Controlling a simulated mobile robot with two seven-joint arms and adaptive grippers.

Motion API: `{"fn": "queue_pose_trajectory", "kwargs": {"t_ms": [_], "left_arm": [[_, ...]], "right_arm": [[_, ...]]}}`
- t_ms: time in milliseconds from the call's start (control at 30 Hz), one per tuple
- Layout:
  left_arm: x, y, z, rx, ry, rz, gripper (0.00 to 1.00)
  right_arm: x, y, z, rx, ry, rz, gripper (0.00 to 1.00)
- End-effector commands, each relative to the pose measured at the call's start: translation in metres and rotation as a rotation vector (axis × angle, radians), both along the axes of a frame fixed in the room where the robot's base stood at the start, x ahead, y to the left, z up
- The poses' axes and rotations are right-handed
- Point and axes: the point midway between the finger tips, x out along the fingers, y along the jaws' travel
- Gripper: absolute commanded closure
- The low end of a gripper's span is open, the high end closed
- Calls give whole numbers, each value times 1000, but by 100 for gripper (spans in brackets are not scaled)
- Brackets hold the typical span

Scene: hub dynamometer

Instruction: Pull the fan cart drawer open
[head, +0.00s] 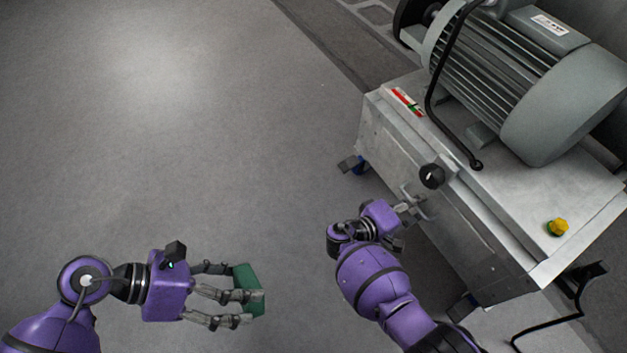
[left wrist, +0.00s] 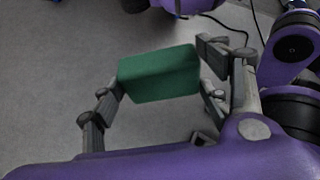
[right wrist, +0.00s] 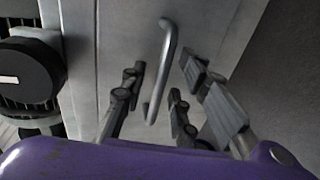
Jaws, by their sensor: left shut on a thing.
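The fan cart (head: 505,235) is a grey metal cart at the right of the head view. Its front carries a bar handle (head: 416,200), which runs through the middle of the right wrist view (right wrist: 165,70). My right gripper (head: 409,216) is at this handle; in the right wrist view (right wrist: 157,88) its open fingers stand on either side of the bar, with gaps showing. The front panel (right wrist: 125,35) looks closed, though my arm hides part of it. My left gripper (head: 240,295) is shut on a green block (head: 250,288), also seen in the left wrist view (left wrist: 158,74).
A large grey motor (head: 520,75) stands on the cart top. A black knob (head: 432,176), a yellow button (head: 557,227) and a red-and-green item (head: 406,101) are also on the cart. Black cable lies near its right leg. The floor to the left is clear.

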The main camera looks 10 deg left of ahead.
Motion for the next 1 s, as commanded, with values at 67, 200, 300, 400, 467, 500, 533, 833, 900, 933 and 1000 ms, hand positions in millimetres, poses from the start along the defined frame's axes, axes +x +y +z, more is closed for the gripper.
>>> {"fn": "queue_pose_trajectory", "kwargs": {"t_ms": [67, 200, 300, 400, 467, 500, 533, 833, 900, 933, 1000], "left_arm": [[0, 0, -1, 0, 0, 0, 48], [0, 0, -1, 0, 0, 0, 48], [0, 0, -1, 0, 0, 0, 48], [0, 0, -1, 0, 0, 0, 48], [0, 0, -1, 0, 0, 0, 48], [0, 0, -1, 0, 0, 0, 48], [0, 0, -1, 0, 0, 0, 48], [0, 0, -1, 0, 0, 0, 48], [0, 0, -1, 0, 0, 0, 48], [0, 0, -1, 0, 0, 0, 48], [0, 0, -1, 0, 1, 1, 48]], "right_arm": [[2, -2, -1, 0, 0, 0, 72], [2, -2, -1, 1, 1, 0, 72], [2, -2, 0, 1, 1, 0, 72], [1, -2, -1, 0, 1, 0, 84], [1, -2, -1, 0, 1, 0, 92], [1, -2, -1, 0, 1, 0, 97], [1, -2, -1, 0, 1, 0, 100], [1, -2, -1, -1, 2, -1, 100], [0, -2, -1, -1, 2, -1, 100], [0, -3, -1, -1, 2, -1, 100], [0, -2, -1, -1, 2, -1, 100]]}}
